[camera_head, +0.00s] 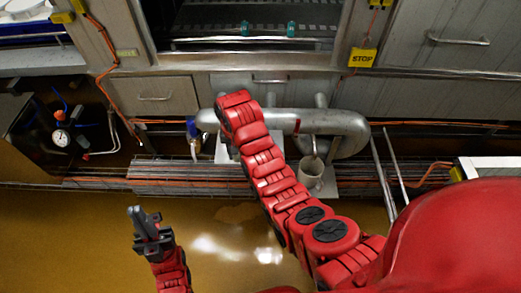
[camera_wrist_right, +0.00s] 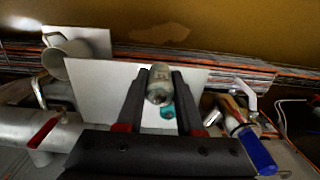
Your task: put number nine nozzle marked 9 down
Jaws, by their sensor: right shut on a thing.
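A small pale grey-white nozzle (camera_wrist_right: 160,82) is between the two dark fingers of my right gripper (camera_wrist_right: 160,90) in the right wrist view. The gripper is shut on it. No mark 9 can be read on it. A teal piece (camera_wrist_right: 167,111) shows just below it; I cannot tell whether it belongs to it. Behind them is a white board (camera_wrist_right: 98,88); I cannot tell whether the nozzle touches it. In the head view my right arm hides its gripper and the nozzle. My left gripper (camera_head: 140,215) is over the floor, apart from everything; its jaw state is unclear.
A grey-white mug (camera_head: 311,172) stands on another pale board, right of the white board. It also shows in the right wrist view (camera_wrist_right: 66,54). A thick metal pipe (camera_head: 340,124) runs close by. A blue-handled object (camera_wrist_right: 256,150) lies right of the board. The floor is clear.

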